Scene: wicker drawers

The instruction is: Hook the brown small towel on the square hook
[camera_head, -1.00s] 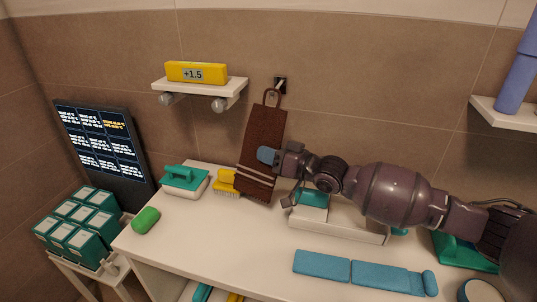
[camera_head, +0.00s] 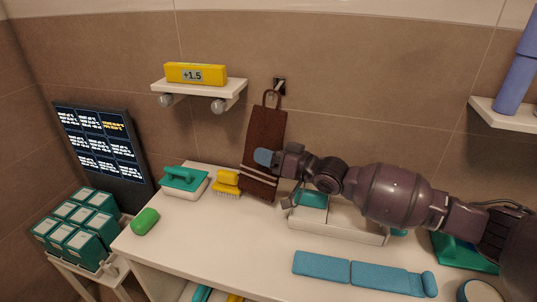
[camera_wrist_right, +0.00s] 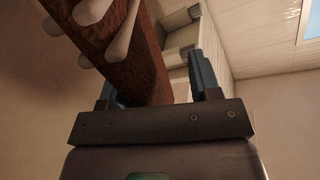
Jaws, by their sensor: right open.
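The brown small towel (camera_head: 266,135) hangs down the tiled wall, its lower end close to the white counter. Its loop (camera_head: 271,98) is at the square hook (camera_head: 280,86) and appears to hang from it; the exact contact is too small to tell. My right gripper (camera_head: 266,157) is open at the towel's lower half. In the right wrist view the brown towel (camera_wrist_right: 150,75) passes between the parted blue fingers of my right gripper (camera_wrist_right: 155,85), nearer the left finger. My left gripper is not in view.
A yellow brush (camera_head: 227,182), a green-handled scrubber (camera_head: 184,181) and a green soap (camera_head: 145,221) stand on the white counter (camera_head: 205,235) left of the towel. A small shelf (camera_head: 200,87) with a yellow box is up left. A blue folded mat (camera_head: 360,274) lies in front.

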